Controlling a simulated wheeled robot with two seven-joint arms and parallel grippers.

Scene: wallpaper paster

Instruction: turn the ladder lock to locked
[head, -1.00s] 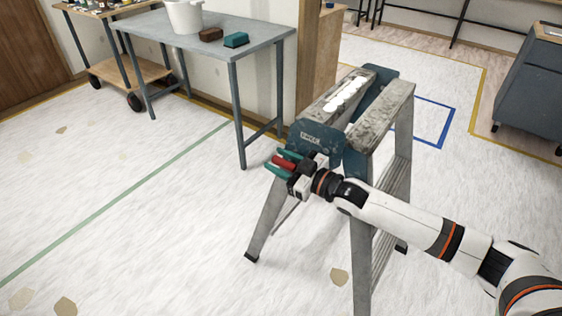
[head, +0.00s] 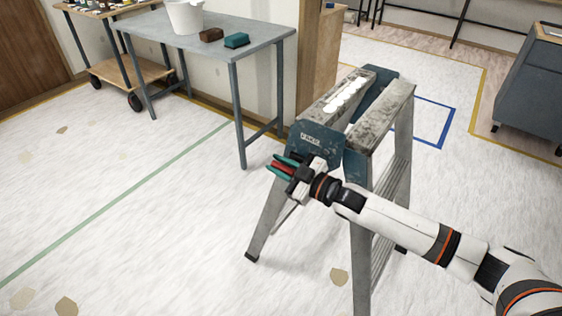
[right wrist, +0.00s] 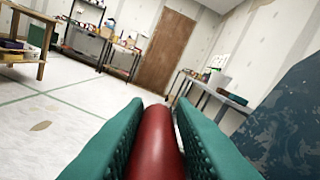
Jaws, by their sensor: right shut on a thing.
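The ladder (head: 362,190) stands open on the floor, with grey metal legs, worn top rails and blue end plates. The near blue plate (head: 316,138) carries pale lettering. My right gripper (head: 283,168) is at the lower left of this plate, its teal fingers pointing left. It is shut on the red lock handle (head: 280,170). In the right wrist view the red handle (right wrist: 155,152) lies lengthwise between the two teal fingers. The handle's base and any lock marking are hidden by the gripper. My left gripper is not in view.
A grey table (head: 205,38) with a white bucket (head: 185,16), a brown block (head: 211,35) and a teal block (head: 236,40) stands behind at left. A wheeled cart (head: 128,72) is farther left. The floor left of the ladder is clear.

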